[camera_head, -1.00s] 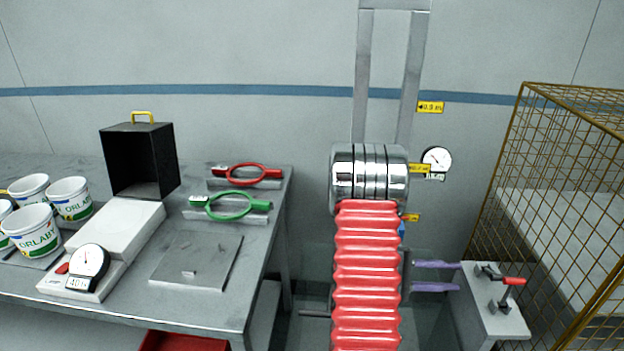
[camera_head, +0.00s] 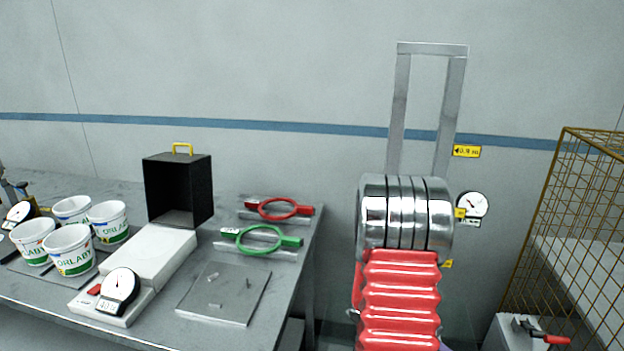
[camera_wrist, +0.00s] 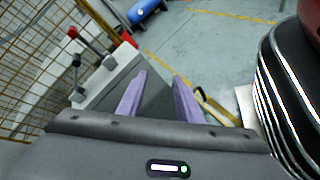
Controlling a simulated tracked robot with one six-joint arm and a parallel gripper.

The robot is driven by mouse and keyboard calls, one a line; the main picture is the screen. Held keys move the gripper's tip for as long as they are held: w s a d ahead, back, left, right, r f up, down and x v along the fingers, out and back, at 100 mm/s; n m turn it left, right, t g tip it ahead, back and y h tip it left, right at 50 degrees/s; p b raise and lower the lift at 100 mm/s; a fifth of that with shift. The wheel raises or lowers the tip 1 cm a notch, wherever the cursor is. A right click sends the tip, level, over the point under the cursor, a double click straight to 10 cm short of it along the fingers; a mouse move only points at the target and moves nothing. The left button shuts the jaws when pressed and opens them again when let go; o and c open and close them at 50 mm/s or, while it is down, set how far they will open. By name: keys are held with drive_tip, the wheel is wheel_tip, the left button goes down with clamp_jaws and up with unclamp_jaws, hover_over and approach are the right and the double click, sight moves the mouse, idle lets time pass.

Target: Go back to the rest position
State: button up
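My gripper (camera_wrist: 160,78) shows in the wrist view as two purple fingers. They stand apart with nothing held between them, and grey floor shows past the gap. A grey block with a red-handled crank (camera_wrist: 79,60) is to the left of the fingers. The same red-handled crank (camera_head: 552,339) shows at the lower right edge of the head view.
A steel table (camera_head: 150,335) at the left holds white tubs (camera_head: 74,250), a scale with a dial (camera_head: 120,290), a black box (camera_head: 178,190), and red (camera_head: 285,208) and green (camera_head: 262,239) rings. A wire cage (camera_head: 570,215) stands right. A blue cylinder (camera_wrist: 146,12) lies on the floor.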

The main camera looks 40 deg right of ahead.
drive_tip(key=w+a+r+t+y, duration=0.1)
drive_tip(key=w+a+r+t, duration=0.25)
drive_tip(key=w+a, duration=0.35)
drive_tip(key=w+a+r+t+y, duration=0.1)
drive_tip(key=w+a+r+t, duration=0.1)
drive_tip(key=w+a+t, duration=0.45)
drive_tip(key=w+a+r+t+y, duration=0.1)
drive_tip(key=w+a+r, duration=0.25)
drive_tip(key=a, duration=0.65)
drive_tip(key=w+a+r+n+t+y, duration=0.1)
drive_tip(key=a+r+n+t, duration=0.3)
drive_tip(key=a+r, duration=0.7)
drive_tip(key=w+a+t, duration=0.1)
drive_tip(key=a+t, duration=0.1)
drive_tip(key=a, duration=0.2)
drive_tip(key=shift+w+a+r+t+y, duration=0.25)
drive_tip(key=shift+r+t+y, duration=0.05)
drive_tip(key=shift+r+t, duration=0.1)
